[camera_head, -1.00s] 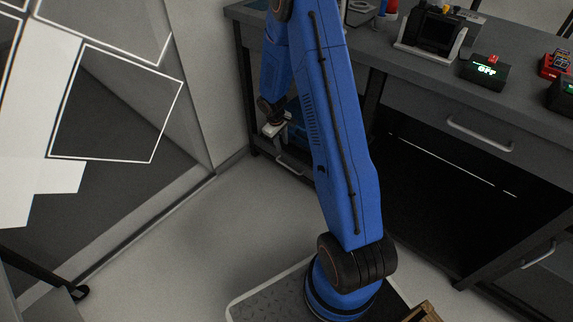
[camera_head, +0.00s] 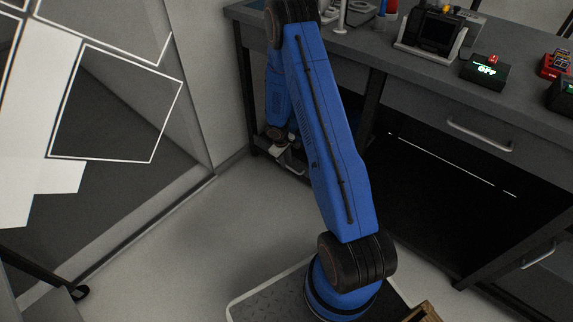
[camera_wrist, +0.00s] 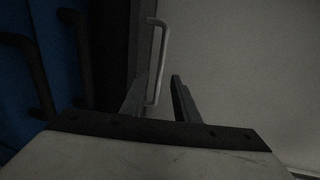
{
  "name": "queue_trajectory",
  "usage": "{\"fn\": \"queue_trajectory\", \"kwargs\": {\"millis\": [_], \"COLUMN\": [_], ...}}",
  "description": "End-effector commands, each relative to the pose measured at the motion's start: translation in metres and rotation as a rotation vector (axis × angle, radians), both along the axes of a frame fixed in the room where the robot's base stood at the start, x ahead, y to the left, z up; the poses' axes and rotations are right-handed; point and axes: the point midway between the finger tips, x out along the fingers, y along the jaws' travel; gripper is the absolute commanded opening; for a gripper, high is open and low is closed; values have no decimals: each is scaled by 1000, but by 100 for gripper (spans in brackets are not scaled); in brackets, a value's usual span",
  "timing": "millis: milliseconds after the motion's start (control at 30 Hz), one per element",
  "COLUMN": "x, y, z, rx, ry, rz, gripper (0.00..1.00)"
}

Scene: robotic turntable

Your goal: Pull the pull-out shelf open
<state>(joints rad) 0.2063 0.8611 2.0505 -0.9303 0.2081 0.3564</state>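In the wrist view, a pale bar handle (camera_wrist: 160,55) stands out from a dark front (camera_wrist: 115,45), likely that of the pull-out shelf. My gripper (camera_wrist: 157,78) has its two fingers apart, one on each side of the handle's lower end as seen there. Contact with the bar cannot be told. In the head view my gripper (camera_head: 284,150) is low under the left end of the workbench. My arm hides much of the shelf area there, so how far the shelf is out cannot be told.
The grey workbench (camera_head: 400,80) carries a black device (camera_head: 432,32) and a box with a lit display (camera_head: 486,71). Its drawer has a metal handle (camera_head: 480,135). A white-framed panel wall (camera_head: 115,105) stands left. Grey floor (camera_head: 220,230) is clear between.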

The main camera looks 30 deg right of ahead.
Motion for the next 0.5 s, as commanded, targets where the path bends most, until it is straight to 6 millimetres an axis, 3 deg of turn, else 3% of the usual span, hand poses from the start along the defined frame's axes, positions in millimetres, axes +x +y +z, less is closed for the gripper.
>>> {"fn": "queue_trajectory", "kwargs": {"millis": [200, 500], "x": [1, 2], "y": [-5, -6], "z": [-24, -31], "rx": [0, 0], "ry": [1, 0], "rz": [0, 1], "gripper": [28, 28]}}
